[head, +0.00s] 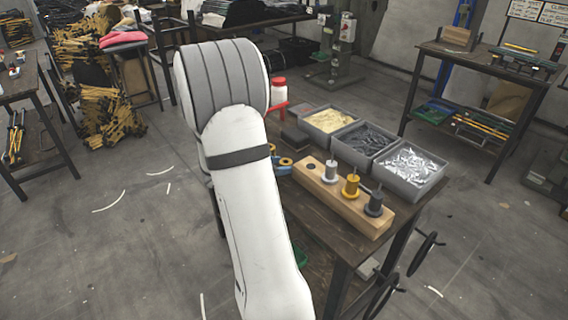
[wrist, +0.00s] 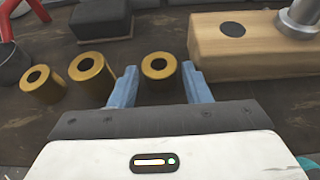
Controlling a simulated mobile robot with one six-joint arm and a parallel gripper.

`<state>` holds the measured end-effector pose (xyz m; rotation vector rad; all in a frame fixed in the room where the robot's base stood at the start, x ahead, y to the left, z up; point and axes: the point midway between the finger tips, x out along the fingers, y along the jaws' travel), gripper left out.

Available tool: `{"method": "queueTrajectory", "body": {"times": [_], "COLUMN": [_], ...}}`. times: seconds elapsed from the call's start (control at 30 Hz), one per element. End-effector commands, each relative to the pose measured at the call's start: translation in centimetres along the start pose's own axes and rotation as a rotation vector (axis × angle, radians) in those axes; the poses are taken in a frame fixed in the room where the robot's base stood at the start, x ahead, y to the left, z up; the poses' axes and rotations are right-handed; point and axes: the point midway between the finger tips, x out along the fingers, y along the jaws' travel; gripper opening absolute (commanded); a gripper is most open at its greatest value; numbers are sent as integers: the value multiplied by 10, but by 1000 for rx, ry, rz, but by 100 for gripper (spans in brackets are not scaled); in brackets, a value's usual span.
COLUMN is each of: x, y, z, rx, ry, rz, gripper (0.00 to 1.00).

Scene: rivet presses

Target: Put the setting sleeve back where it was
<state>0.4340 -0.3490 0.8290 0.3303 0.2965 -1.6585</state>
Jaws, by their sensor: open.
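Three short brass-coloured sleeves with dark bores stand on the table in the wrist view: one at the left (wrist: 42,85), one in the middle (wrist: 91,76) and one at the right (wrist: 159,67). The frames do not tell which is the setting sleeve. My gripper (wrist: 157,84) is open, its blue fingers on either side of the right sleeve; contact cannot be made out. A wooden block (head: 324,189) holds three upright pieces: grey (head: 331,171), yellow (head: 351,186) and dark grey (head: 374,203). Its left end has an empty dark hole, also visible in the wrist view (wrist: 233,29).
Three grey bins stand behind the block, with pale yellow (head: 328,120), dark (head: 364,138) and silvery pieces (head: 409,167). A dark block (wrist: 100,18) and a red stand (wrist: 38,10) lie beyond the sleeves. My arm hides the table's left part in the head view.

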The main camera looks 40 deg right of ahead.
Motion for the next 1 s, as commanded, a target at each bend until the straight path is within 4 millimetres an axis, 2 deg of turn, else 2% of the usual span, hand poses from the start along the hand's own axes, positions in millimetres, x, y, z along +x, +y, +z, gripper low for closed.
{"method": "queueTrajectory", "body": {"times": [0.4,0.6,0.77,0.87,1.0], "x": [-88,-111,-116,-122,-149], "y": [1,1,0,-9,-43], "z": [0,0,0,0,-4], "rx": [-1,-2,2,53,271], "ry": [0,0,2,35,187], "rz": [7,3,1,-14,-87], "gripper": [43,43,43,43,43]}}
